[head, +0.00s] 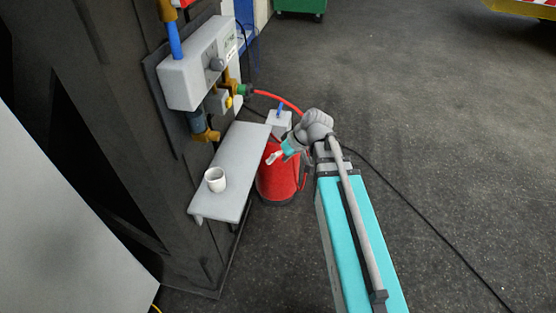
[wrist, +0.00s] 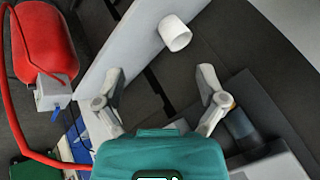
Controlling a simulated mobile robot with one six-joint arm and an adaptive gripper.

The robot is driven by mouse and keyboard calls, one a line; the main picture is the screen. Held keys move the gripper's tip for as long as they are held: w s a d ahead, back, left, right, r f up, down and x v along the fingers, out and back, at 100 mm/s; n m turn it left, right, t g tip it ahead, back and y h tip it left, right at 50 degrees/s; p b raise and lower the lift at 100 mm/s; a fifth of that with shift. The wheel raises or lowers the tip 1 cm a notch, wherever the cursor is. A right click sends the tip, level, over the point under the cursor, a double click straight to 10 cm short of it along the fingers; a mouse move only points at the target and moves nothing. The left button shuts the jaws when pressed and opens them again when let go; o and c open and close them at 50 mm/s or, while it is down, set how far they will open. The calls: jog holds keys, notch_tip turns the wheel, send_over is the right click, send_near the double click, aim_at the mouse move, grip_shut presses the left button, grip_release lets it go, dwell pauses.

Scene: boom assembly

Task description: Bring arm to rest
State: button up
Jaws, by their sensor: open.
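My gripper (head: 272,158) is at the end of my grey and teal arm, in the middle of the head view. It is over the right side of a narrow grey shelf (head: 237,165), near a red tank. In the wrist view my gripper (wrist: 161,80) has its two fingers spread apart with nothing between them. A white cup (head: 215,179) stands on the near part of the shelf, apart from the fingers. The cup also shows in the wrist view (wrist: 174,33), beyond the fingertips.
A grey control box (head: 195,70) with pipes and valves is mounted on the dark column left of the shelf. The red tank (head: 277,180) stands below my gripper, with a red hose (head: 278,100) and a black cable around it. The floor (head: 460,130) to the right is mostly clear.

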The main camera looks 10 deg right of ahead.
dwell(0.3)
jog(key=s+d+f+m+g+h, duration=0.1)
jog(key=s+d+f+m+h, duration=0.2)
jog(key=s+d+m+h, duration=0.2)
jog(key=s+d+h, duration=0.1)
jog(key=s+d, duration=0.2)
jog(key=shift+f+h, duration=0.2)
jog(key=shift+h, duration=0.2)
jog(key=shift+s, duration=0.1)
dwell(0.8)
